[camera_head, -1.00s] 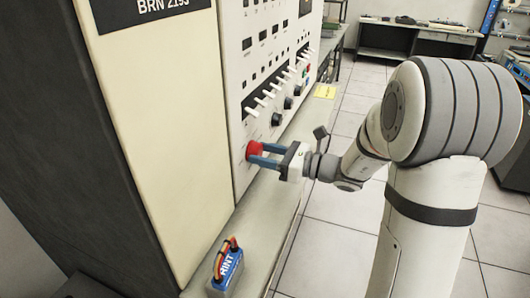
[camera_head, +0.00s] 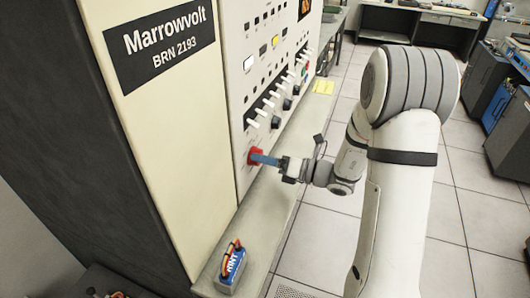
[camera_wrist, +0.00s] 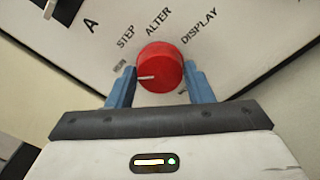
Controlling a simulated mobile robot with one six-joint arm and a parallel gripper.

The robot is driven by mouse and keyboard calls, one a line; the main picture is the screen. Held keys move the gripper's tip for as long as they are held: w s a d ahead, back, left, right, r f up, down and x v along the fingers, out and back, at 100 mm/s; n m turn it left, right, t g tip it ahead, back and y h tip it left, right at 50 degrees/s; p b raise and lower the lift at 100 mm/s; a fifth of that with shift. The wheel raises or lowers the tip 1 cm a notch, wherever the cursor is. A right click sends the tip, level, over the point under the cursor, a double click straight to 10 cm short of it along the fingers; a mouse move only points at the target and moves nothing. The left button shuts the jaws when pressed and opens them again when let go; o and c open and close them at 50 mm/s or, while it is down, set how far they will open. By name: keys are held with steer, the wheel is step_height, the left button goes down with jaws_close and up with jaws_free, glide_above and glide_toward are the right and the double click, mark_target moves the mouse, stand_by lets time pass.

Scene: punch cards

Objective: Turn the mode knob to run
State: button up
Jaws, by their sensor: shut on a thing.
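The red mode knob (camera_head: 255,157) sits low on the white control panel of the tall cabinet. In the wrist view the knob (camera_wrist: 160,68) lies between the two blue fingers of my gripper (camera_wrist: 160,88), which is shut on it. The knob's white pointer line faces left, toward the left finger. The labels STEP, ALTER and DISPLAY arc above the knob. A smaller label at the upper left is blurred, and another at the lower right is partly hidden by the right finger. In the head view my gripper (camera_head: 268,160) reaches the knob from the right.
A row of white switches (camera_head: 268,104) and black knobs (camera_head: 287,104) is on the panel above. Open tiled floor lies to the right.

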steer(key=shift+m, duration=0.3)
steer(key=o, duration=1)
steer(key=shift+d, duration=0.1)
steer(key=b+v, duration=0.1)
steer(key=v, duration=0.6)
steer(key=shift+d+b, duration=0.3)
steer(key=shift+s, duration=0.1)
